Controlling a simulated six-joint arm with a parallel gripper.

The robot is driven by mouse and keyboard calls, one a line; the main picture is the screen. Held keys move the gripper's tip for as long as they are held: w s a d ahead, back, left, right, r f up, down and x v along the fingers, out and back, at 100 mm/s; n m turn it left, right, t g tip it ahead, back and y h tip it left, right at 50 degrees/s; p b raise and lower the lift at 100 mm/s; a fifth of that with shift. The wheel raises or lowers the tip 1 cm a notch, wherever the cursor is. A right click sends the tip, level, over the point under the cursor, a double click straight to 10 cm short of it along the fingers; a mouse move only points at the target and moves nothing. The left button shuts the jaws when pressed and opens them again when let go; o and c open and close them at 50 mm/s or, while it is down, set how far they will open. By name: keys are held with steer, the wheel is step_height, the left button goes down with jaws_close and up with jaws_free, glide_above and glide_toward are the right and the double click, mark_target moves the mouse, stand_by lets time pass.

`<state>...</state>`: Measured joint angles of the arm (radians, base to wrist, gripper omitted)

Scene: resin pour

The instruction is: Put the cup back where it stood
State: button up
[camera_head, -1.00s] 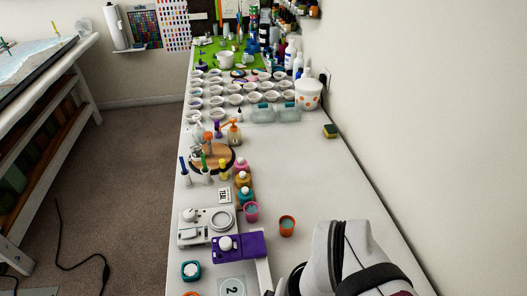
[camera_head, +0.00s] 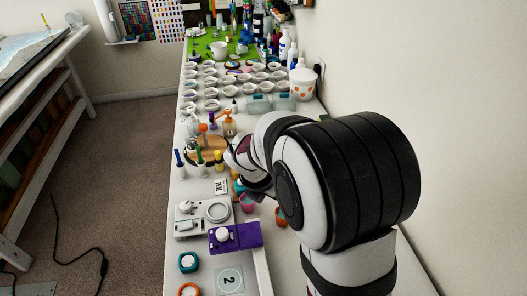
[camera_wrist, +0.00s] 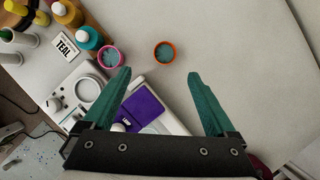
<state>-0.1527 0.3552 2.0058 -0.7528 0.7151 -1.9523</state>
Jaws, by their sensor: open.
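Two small cups with teal contents stand upright on the white table. The pink cup (camera_head: 247,204) is beside the teal bottle, and it also shows in the wrist view (camera_wrist: 110,57). The orange cup (camera_wrist: 165,52) stands on bare table to its right; in the head view (camera_head: 281,217) my arm partly covers it. My gripper (camera_wrist: 158,80) is open, with nothing between its teal fingers. In the wrist view both cups lie beyond the fingertips, the orange one roughly centred between them and the pink one off the left fingertip. My arm hides much of the gripper in the head view.
A white scale (camera_wrist: 82,90) and a purple device (camera_wrist: 143,107) lie close to the cups. A TEAL card (camera_wrist: 66,46) and several paint bottles stand at the left. Many white cups (camera_head: 210,92) fill the back. The table right of the orange cup is clear.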

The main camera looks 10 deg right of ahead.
steer(key=x, duration=1.3)
steer(key=shift+s+d+f, duration=0.15)
steer(key=shift+s+d, duration=0.2)
jaws_close()
